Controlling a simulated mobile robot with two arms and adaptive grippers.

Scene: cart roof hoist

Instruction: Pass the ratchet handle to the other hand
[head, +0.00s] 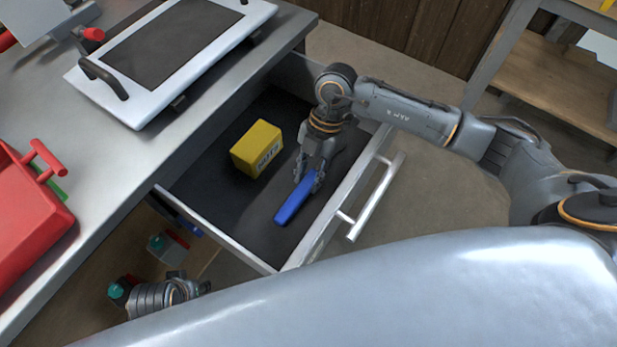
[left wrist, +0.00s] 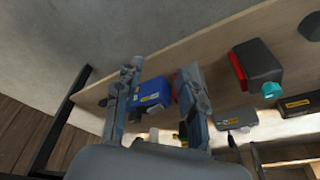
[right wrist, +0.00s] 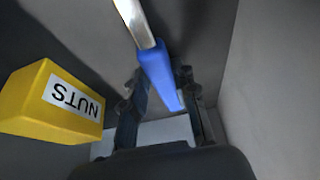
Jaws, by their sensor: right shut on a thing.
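The ratchet handle (head: 291,207) is blue and lies in or just above the open drawer. In the right wrist view its blue grip (right wrist: 157,72) shows between the fingers, with a silver metal part (right wrist: 133,20) reaching to the top edge. My right gripper (head: 309,179) points down into the drawer and is shut on the ratchet handle. My left gripper (left wrist: 158,75) has its fingers apart with nothing held between them. It is beside a lower shelf, away from the handle. In the head view only part of my left arm shows at the lower left.
A yellow box (head: 257,148) marked NUTS stands in the drawer (head: 215,215) beside the handle. The drawer's front carries a bar pull (head: 372,205). The workbench (head: 130,165) holds a framed dark panel and a red case (head: 30,225). Several items lie on the lower shelf (left wrist: 225,45).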

